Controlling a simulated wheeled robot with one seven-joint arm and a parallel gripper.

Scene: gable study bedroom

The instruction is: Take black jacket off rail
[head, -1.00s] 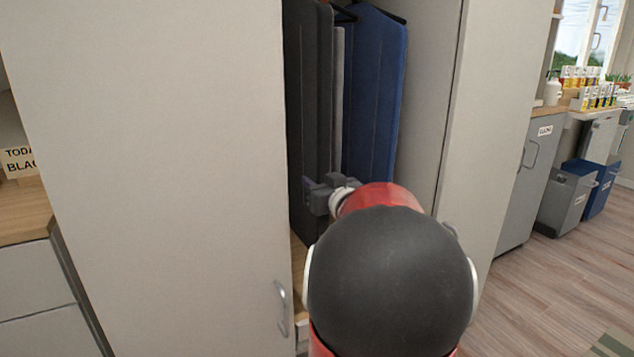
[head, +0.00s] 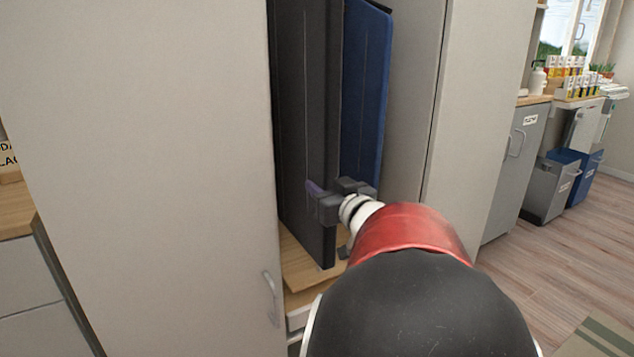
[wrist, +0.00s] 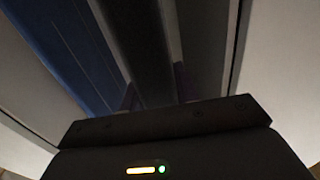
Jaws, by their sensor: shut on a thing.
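The black jacket (head: 303,120) hangs in the open wardrobe as a tall, flat dark panel, its lower edge above the wooden wardrobe floor. My gripper (head: 328,201) is shut on the black jacket at its right-hand edge, in the lower half. In the wrist view the jacket (wrist: 145,45) is a dark strip in front of my gripper (wrist: 155,100). A blue jacket (head: 366,90) hangs behind and to the right, and also fills the left of the wrist view (wrist: 65,45). The rail and the jacket's top are out of view, so I cannot tell whether it still hangs on the rail.
A pale wardrobe door (head: 140,130) stands at the left, and a pale wardrobe side panel (head: 480,100) at the right. The wooden wardrobe floor (head: 305,275) lies below. Bins (head: 553,187) stand by the cabinets at far right. The floor (head: 535,265) at right is clear.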

